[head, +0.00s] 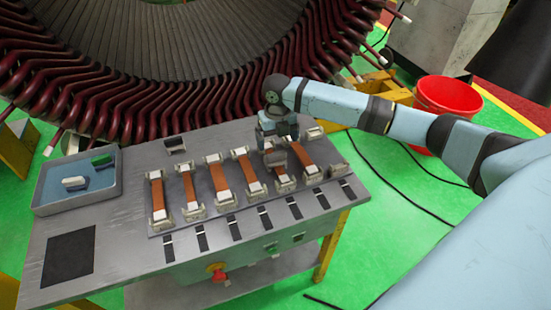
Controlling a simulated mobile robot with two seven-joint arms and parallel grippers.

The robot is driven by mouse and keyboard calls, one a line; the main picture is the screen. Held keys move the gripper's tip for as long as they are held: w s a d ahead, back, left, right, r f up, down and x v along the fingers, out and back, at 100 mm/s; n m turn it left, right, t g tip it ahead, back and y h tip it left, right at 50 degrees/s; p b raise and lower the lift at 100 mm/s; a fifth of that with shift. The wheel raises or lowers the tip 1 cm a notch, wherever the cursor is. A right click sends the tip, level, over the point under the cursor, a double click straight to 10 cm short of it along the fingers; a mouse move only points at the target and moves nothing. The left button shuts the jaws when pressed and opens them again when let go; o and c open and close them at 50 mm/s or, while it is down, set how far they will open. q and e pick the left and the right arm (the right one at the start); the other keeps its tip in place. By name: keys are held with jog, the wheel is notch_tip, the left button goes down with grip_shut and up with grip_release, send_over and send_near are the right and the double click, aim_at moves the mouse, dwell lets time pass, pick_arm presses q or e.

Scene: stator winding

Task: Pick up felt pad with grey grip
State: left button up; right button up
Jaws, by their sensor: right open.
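A small pad with a pale grey top (75,183) lies in the blue-lined tray (45,210) at the left of the table. A similar piece with a green top (102,160) lies behind it to the right. Which one is felt is too small to tell. My right gripper (275,158) points down over the row of copper-coloured bars, well to the right of the tray. It is open, and its fingertips are hard to make out against the bars. My left gripper is not in view.
Several copper-coloured bars (219,177) sit in pale end holders across the grey table (130,215). A dark mat (70,256) lies at the front left. The large stator with dark red coils (120,105) stands close behind. A red bucket (448,97) is on the floor at right.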

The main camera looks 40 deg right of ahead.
aim_at(276, 153)
notch_tip(276, 153, down, 3)
jog(key=shift+r, duration=0.1)
jog(key=f, duration=0.1)
jog(key=f+p, duration=0.1)
jog(key=f, duration=0.2)
jog(key=shift+s+a+f, duration=0.1)
jog(key=shift+a+f, duration=0.2)
jog(key=shift+a, duration=0.05)
jog(key=shift+f, duration=0.35)
jog(key=c, duration=1.1)
jog(key=shift+r, duration=0.15)
